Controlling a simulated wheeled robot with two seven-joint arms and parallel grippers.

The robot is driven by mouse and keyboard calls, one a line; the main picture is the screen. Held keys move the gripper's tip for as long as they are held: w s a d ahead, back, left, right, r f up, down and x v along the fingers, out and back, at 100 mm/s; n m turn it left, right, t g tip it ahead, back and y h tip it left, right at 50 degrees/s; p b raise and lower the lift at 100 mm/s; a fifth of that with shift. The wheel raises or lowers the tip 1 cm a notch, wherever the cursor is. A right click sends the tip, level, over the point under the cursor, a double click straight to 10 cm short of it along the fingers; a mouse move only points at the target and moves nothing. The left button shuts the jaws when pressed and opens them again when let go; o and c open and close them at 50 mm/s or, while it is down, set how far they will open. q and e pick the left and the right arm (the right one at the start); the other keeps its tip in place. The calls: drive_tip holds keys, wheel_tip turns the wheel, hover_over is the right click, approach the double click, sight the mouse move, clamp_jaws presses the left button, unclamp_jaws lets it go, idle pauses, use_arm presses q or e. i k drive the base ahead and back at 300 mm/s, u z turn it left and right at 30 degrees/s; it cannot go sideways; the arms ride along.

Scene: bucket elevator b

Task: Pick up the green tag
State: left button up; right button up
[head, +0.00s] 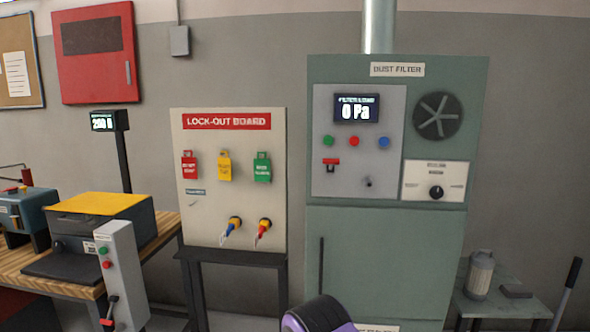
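The green tag (262,169) hangs on the lock-out board (229,235), at the right end of the upper row. It has white lettering too small to read, and it hangs upright. To its left hang a yellow tag (224,167) and a red tag (189,166). Two padlocks, one blue and yellow (231,231) and one red and yellow (262,231), hang lower on the board. Neither of my grippers shows in the head view.
The board stands on a dark stand (240,256). The dust filter cabinet (384,258) is close on its right. A wooden bench (30,282) with machines and a grey button post (120,275) stand on the left. A purple and black part (320,315) shows at the bottom edge.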

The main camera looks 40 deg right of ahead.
sight(262, 167)
drive_tip(key=z, duration=0.7)
drive_tip(key=i, duration=0.65)
drive_tip(key=z, duration=0.55)
